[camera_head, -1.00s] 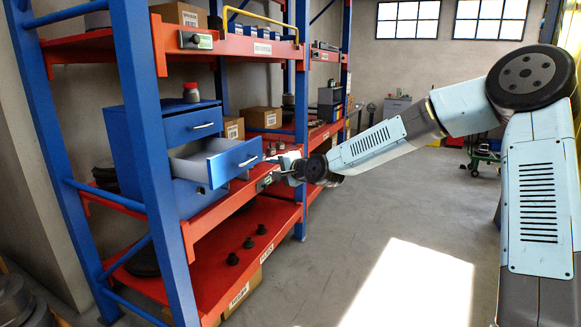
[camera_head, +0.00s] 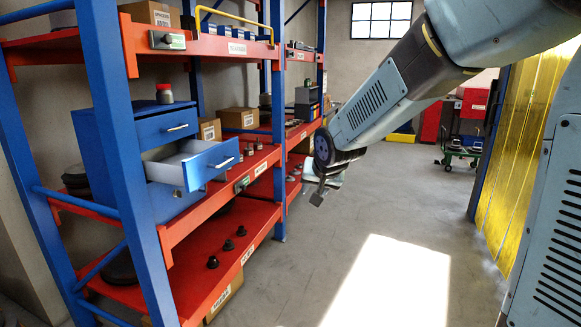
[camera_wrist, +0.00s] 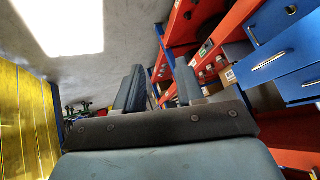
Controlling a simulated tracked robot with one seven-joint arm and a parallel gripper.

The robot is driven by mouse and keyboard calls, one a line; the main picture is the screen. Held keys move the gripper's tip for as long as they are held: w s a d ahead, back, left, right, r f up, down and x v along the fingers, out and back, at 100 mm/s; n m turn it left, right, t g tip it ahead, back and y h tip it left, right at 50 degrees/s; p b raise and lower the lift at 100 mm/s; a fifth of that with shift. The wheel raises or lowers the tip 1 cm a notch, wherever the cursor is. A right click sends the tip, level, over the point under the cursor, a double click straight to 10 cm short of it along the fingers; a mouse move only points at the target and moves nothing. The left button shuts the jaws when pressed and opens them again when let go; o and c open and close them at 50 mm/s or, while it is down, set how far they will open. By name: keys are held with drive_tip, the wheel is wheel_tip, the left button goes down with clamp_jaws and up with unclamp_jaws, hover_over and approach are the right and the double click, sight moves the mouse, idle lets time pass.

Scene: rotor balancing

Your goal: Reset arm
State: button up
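My gripper (camera_head: 318,196) hangs in the air to the right of the shelf rack, pointing down, in the head view. In the wrist view its two fingers (camera_wrist: 160,88) stand apart with a clear gap and nothing between them. The blue drawer cabinet (camera_head: 118,150) stands on the rack's middle shelf. One of its drawers (camera_head: 213,165) is pulled out, and its visible inside looks empty. The gripper is apart from the drawer and the rack.
The red and blue rack (camera_head: 190,228) fills the left side, holding boxes and dark round parts. A red-lidded jar (camera_head: 164,95) stands on the cabinet. Yellow panels (camera_head: 508,150) stand at the right. The grey floor (camera_head: 330,250) between is clear.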

drive_tip(key=s+d+r, duration=0.2)
drive_tip(key=s+d, duration=0.3)
drive_tip(key=s, duration=0.4)
drive_tip(key=s+d+r+g+h, duration=0.1)
drive_tip(key=s+d+r, duration=0.1)
drive_tip(key=s+d, duration=0.4)
drive_tip(key=s+d+r+n+g+h, duration=0.1)
drive_tip(key=s+d, duration=0.5)
drive_tip(key=s, duration=0.6)
drive_tip(key=shift+s+d+r, duration=0.15)
drive_tip(key=shift+s+r, duration=0.2)
drive_tip(key=shift+r, duration=0.3)
